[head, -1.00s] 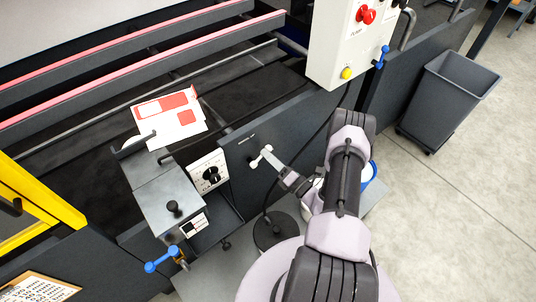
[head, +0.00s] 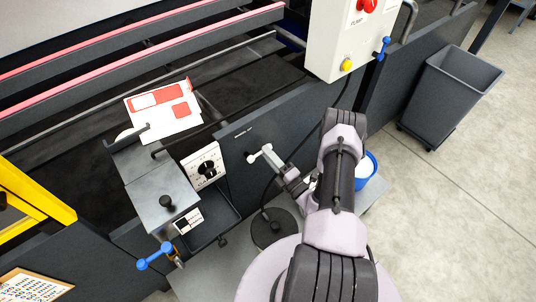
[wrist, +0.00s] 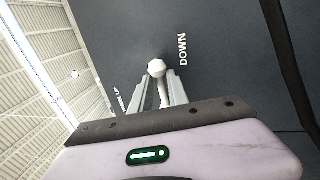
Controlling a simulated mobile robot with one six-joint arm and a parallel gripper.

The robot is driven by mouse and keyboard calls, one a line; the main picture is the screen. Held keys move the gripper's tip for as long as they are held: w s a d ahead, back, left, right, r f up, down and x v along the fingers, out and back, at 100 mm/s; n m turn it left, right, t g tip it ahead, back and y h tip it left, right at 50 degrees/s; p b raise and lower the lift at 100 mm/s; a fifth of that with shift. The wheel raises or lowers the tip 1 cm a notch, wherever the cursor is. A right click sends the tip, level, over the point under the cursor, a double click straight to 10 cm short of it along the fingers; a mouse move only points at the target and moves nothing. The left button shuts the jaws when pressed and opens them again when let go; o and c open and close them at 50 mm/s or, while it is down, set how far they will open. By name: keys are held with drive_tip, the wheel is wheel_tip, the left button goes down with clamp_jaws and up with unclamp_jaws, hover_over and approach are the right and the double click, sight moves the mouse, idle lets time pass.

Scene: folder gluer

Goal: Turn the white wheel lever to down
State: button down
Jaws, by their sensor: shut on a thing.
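The white wheel lever (head: 266,149) is on the dark machine panel, right of the dial box in the head view. My gripper (head: 277,163) reaches it from the lower right and is shut on it. In the wrist view, the lever's round white end (wrist: 157,68) shows at the fingertips, and its stem runs back between the two fingers of my gripper (wrist: 160,82). The white word DOWN (wrist: 183,50) is on the panel right of the round end. An UP label (wrist: 122,99) is on the left, partly hidden by a finger.
A dial box (head: 204,166) and a grey box with a black knob (head: 164,196) stand left of the lever. A control box (head: 352,35) hangs above right. A blue bucket (head: 370,170) is beside my arm. A grey bin (head: 452,95) stands on open floor at right.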

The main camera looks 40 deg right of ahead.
drive_tip(key=shift+d, duration=0.3)
drive_tip(key=c, duration=1.3)
unclamp_jaws()
drive_tip(key=shift+s+d, duration=0.1)
drive_tip(key=shift+s, duration=0.1)
drive_tip(key=shift+o, duration=0.2)
drive_tip(key=s+f+p, duration=0.3)
drive_tip(key=s, duration=1.4)
drive_tip(key=shift+d+f+p, duration=0.2)
drive_tip(key=shift+p, duration=0.15)
